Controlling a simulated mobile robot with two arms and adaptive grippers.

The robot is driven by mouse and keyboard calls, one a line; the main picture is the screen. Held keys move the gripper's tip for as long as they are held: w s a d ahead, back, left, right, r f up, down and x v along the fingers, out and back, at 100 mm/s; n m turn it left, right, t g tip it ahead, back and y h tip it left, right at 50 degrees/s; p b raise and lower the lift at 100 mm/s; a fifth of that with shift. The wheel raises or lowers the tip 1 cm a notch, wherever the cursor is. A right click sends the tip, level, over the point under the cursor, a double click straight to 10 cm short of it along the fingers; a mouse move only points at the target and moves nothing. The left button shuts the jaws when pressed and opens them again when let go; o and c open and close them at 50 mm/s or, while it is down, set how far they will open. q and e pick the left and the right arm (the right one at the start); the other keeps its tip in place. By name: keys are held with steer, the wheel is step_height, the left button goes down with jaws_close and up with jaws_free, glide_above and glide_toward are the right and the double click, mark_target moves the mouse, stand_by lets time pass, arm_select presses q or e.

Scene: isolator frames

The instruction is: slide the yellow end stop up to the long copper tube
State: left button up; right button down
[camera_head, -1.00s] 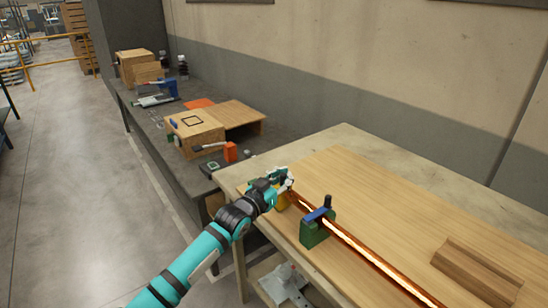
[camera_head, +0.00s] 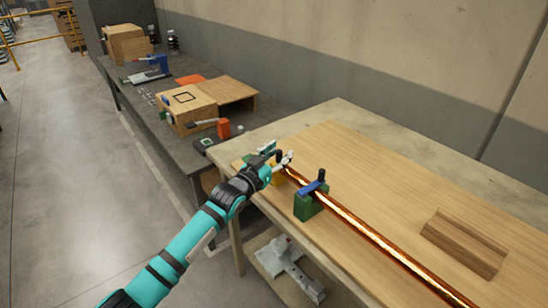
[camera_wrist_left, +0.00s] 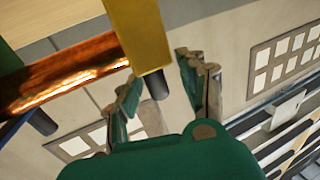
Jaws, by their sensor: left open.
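The yellow end stop (camera_head: 279,175) stands near the far left end of the wooden board, partly hidden by my gripper. In the left wrist view it is a yellow block (camera_wrist_left: 140,35) with a dark peg below it. The long copper tube (camera_head: 375,230) runs from beside the stop toward the lower right. In the left wrist view the tube's end (camera_wrist_left: 65,78) meets the stop's edge in the picture; contact cannot be told. My left gripper (camera_head: 281,158) is at the stop. Its fingers (camera_wrist_left: 165,80) are apart, with the peg showing between them. My right gripper is not in view.
A green support (camera_head: 308,206) with a blue strap holds the tube near the stop. A grooved wooden block (camera_head: 465,243) lies on the right of the board (camera_head: 390,180). A dark side bench (camera_head: 150,125) with boxes stands at left.

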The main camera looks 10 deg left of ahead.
arm_select(q)
steer(key=v, duration=1.2)
steer(key=shift+a, duration=0.1)
steer(key=s+a+f+n+g+y, duration=0.1)
steer(key=a+f+g+y, duration=0.1)
steer(key=f, duration=0.8)
steer(key=s+a+f+n+g+y, duration=0.1)
steer(key=a+f, duration=0.1)
steer(key=f, duration=0.9)
steer(key=s+a+f+g+y, duration=0.15)
steer(key=s+f, duration=0.25)
steer(key=f, duration=0.4)
steer(key=s+a+f+g+y, duration=0.1)
steer(key=s+f+g, duration=0.1)
steer(key=s+f, duration=0.5)
steer(key=s+f+g, duration=0.3)
steer(key=s+f, duration=0.5)
steer(key=s, duration=0.5)
steer(key=s+d+f+g, duration=0.1)
steer(key=s+f+g, duration=0.2)
steer(key=s+f, duration=0.6)
steer(key=s+d+f+g, duration=0.1)
steer(key=s+f+g, duration=0.2)
steer(key=s+f, duration=0.5)
steer(key=s, duration=0.9)
steer(key=shift+s+f+y, duration=0.15)
steer(key=shift+s+y, duration=0.2)
steer(key=shift+s, duration=0.05)
steer(key=shift+d+g, duration=0.1)
steer(key=shift+g, duration=0.15)
